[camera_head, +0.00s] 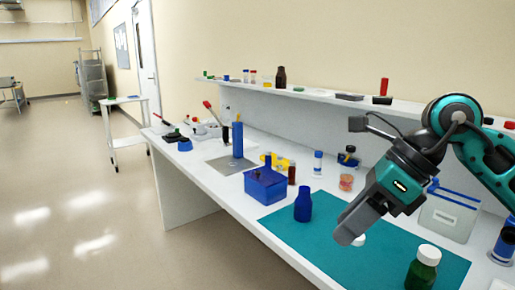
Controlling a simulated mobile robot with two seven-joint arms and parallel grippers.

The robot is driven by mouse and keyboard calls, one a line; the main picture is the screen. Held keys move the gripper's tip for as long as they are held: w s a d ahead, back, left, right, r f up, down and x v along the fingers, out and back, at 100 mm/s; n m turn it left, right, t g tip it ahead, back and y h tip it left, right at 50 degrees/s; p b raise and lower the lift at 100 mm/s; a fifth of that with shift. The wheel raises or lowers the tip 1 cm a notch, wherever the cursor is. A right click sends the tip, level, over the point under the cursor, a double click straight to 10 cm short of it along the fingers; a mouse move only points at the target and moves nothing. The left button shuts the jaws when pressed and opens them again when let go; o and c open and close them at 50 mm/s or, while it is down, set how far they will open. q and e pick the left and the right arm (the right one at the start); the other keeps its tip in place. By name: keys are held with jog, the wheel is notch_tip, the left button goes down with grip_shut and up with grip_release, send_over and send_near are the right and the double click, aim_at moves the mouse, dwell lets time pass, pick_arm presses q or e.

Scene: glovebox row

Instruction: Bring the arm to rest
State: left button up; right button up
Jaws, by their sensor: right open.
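My right arm comes in from the right edge, teal and grey, bent at a joint near the shelf. My right gripper (353,222) hangs over the teal mat (310,254) on the white bench, pointing down and to the left. It is open, and I see nothing held in it. The gap between its fingers is hard to make out from this side. A white round thing below it is partly hidden by the gripper. My left gripper is not in view.
A blue bottle (303,206) stands on the mat left of the gripper, and a green bottle (423,267) with a white lid stands front right. A blue box (265,186) sits behind. A shelf (320,95) runs along the back. The floor at left is clear.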

jog(key=s+a+m+y, duration=0.2)
jog(key=a+m+y, duration=0.6)
jog(key=a+y, duration=0.45)
jog(key=w+d+f+m+t+h, duration=0.1)
jog(key=d+f+m+t+h, duration=0.35)
jog(key=m, duration=0.45)
jog(key=w+d+f+m+t+h+p, duration=0.1)
jog(key=w+d+f+m+t+h, duration=0.15)
jog(key=f+m+t, duration=0.6)
jog(key=w+d+f+m+t+h, duration=0.1)
jog(key=d+f+m+t+h, duration=0.25)
jog(key=m, duration=0.75)
jog(key=s+d+f+m+g+h, duration=0.2)
jog(key=s+f+m+g+h, duration=0.1)
jog(key=s+f, duration=0.4)
jog(key=s+d+f+m+g+h, duration=0.3)
jog(key=s+f+m, duration=0.3)
jog(key=f, duration=0.7)
jog(key=shift+s+d+h+p, duration=0.35)
jog(key=shift+s+h+p, duration=0.05)
jog(key=shift+s, duration=0.3)
